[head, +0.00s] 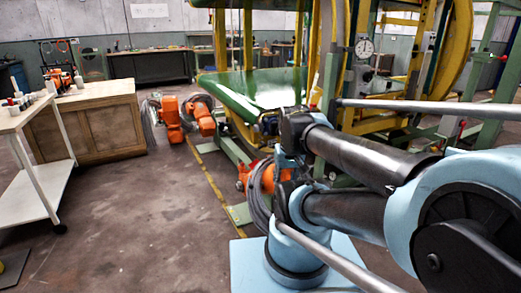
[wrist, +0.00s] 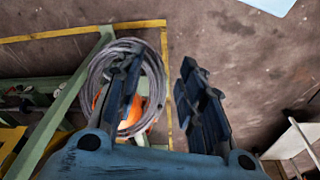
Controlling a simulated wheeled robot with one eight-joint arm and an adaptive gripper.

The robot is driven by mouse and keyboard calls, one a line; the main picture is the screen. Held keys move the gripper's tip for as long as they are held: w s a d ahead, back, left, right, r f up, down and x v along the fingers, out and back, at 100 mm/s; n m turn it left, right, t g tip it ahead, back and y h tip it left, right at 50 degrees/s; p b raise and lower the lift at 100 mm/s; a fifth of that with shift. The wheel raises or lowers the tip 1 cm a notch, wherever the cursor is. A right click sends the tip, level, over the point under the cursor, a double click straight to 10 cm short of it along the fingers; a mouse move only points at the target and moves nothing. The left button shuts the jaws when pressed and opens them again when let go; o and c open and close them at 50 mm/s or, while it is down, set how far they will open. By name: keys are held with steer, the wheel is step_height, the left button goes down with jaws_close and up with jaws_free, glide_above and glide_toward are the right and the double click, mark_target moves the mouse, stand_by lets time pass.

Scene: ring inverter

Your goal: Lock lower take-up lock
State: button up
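My gripper (wrist: 162,60) is open and empty in the wrist view, its two dark fingers apart and pointing down toward the floor. A coil of grey cable (wrist: 152,62) around an orange part lies below, partly hidden by the left finger. In the head view the coil (head: 259,212) and an orange unit (head: 266,178) stand at the foot of the green and yellow inverter frame (head: 220,98). My arm covers part of this area, and the fingers are not clear there. I cannot pick out the lower take-up lock in either view.
Other orange units (head: 172,120) with cable stand further back. A wooden cabinet (head: 100,125) and a white trolley (head: 40,165) are at the left. A round gauge (head: 364,48) is on the frame.

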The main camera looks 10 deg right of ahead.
steer(key=shift+w+r, duration=0.1)
steer(key=shift+r, duration=0.1)
steer(key=c, duration=0.4)
steer(key=shift+n+t+h, duration=0.3)
steer(key=shift+n+t, duration=0.3)
steer(key=shift+t, duration=0.2)
steer(key=w+r, duration=0.1)
steer(key=w, duration=0.3)
steer(key=w+r, duration=0.1)
steer(key=w, duration=0.3)
steer(key=w+r, duration=0.2)
steer(key=w, duration=0.2)
steer(key=shift+d, duration=0.2)
jaws_close()
steer(key=w+a+f+n+t, duration=0.1)
steer(key=w+f, duration=0.1)
steer(key=w, duration=0.9)
steer(key=w+a+f+n+t, duration=0.1)
steer(key=w+a+f, duration=0.1)
steer(key=w, duration=1)
steer(key=w+a+f+n+t, duration=0.1)
steer(key=w+f, duration=0.1)
steer(key=w, duration=1)
steer(key=shift+w+a+f+n+t+h, duration=0.25)
steer(key=shift+a+f+n+t+h, duration=0.15)
